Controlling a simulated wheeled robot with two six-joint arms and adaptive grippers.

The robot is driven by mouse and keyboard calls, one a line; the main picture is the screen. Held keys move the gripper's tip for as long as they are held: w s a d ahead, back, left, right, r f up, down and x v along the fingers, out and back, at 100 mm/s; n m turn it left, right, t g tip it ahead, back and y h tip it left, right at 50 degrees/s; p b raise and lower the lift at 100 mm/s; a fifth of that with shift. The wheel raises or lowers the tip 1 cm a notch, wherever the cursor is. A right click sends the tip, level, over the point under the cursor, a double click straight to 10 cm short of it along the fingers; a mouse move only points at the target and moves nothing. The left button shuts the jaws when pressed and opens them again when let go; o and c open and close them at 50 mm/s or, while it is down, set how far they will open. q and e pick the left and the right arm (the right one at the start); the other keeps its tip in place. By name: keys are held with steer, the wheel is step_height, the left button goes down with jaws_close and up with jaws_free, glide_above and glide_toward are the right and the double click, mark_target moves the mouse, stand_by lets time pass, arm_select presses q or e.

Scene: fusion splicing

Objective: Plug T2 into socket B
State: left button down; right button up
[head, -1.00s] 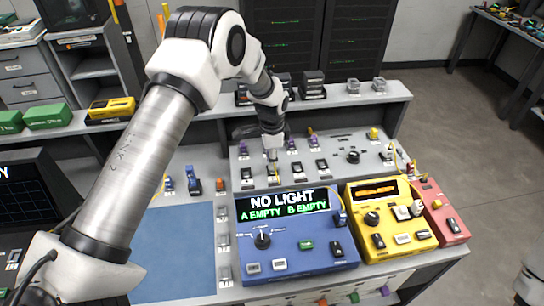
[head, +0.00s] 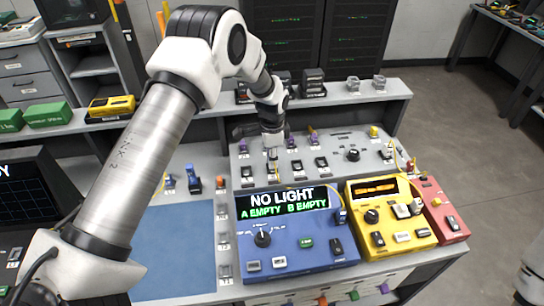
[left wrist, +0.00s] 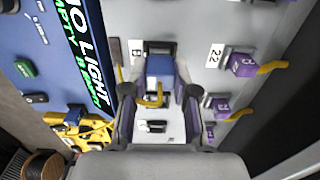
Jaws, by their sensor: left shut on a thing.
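My left gripper (left wrist: 160,85) is shut on a blue plug (left wrist: 159,67) with a yellow fibre looping from it in the left wrist view. In the head view this gripper (head: 272,158) is over the grey panel behind the blue meter, and the plug is hard to make out there. A label B (left wrist: 135,46) shows beside the held plug. The socket at that label is mostly hidden by the plug and fingers, so I cannot tell whether the plug touches it. The blue meter's display (head: 284,202) reads NO LIGHT, A EMPTY, B EMPTY. My right gripper is out of view.
Purple plugs with yellow fibres (left wrist: 244,65) stand close beside the gripper on the panel. The yellow device (head: 388,215) and red device (head: 443,210) stand right of the blue meter. A blue mat (head: 178,250) lies clear at the left.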

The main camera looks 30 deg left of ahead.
arm_select(q)
steer(key=shift+f+b, duration=0.3)
steer(key=shift+f, duration=0.25)
stand_by(0.4)
steer(key=c, duration=0.8)
jaws_free()
steer(key=shift+r, duration=0.1)
step_height(320, 180, up, 12)
steer(key=shift+f, duration=0.1)
